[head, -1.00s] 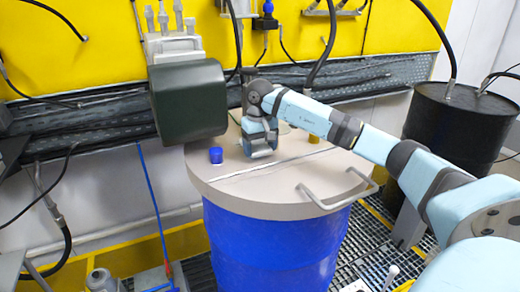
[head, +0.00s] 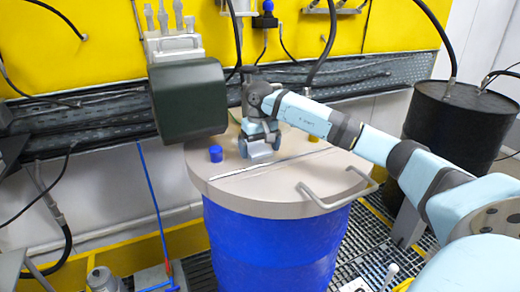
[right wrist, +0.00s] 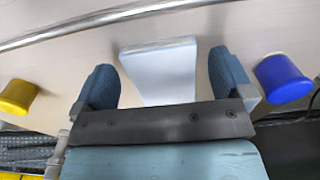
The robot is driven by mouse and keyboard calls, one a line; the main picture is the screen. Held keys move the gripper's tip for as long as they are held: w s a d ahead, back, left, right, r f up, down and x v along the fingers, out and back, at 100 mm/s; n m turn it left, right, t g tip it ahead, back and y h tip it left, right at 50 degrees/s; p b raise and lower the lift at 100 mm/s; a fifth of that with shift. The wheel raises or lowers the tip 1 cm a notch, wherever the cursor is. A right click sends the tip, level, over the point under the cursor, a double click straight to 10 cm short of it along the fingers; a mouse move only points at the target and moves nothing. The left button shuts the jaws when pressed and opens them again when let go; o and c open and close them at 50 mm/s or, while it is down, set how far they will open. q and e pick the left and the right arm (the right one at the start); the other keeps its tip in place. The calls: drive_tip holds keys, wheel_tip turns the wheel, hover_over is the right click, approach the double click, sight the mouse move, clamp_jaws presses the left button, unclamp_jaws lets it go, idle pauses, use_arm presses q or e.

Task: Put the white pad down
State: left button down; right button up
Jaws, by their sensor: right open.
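The white pad (right wrist: 160,70) lies on the beige drum lid (right wrist: 250,35), between the two fingers of my right gripper (right wrist: 160,78). The fingers are open, with a gap on each side of the pad. In the head view my right gripper (head: 259,147) points down at the lid (head: 310,175), and a light grey-white bit of the pad (head: 261,156) shows below it. The gripper hides part of the pad there. My left gripper is in neither view.
A blue cap (head: 215,153) stands on the lid left of the gripper, and a yellow cap (right wrist: 18,96) shows in the wrist view. A metal handle (head: 340,192) edges the lid. A dark green motor housing (head: 188,100) hangs close by at the left. A black drum (head: 455,125) stands right.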

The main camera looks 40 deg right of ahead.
sight(260, 152)
wheel_tip(260, 152, up, 12)
drive_tip(key=b, duration=0.1)
drive_tip(key=shift+f, duration=0.2)
idle(0.3)
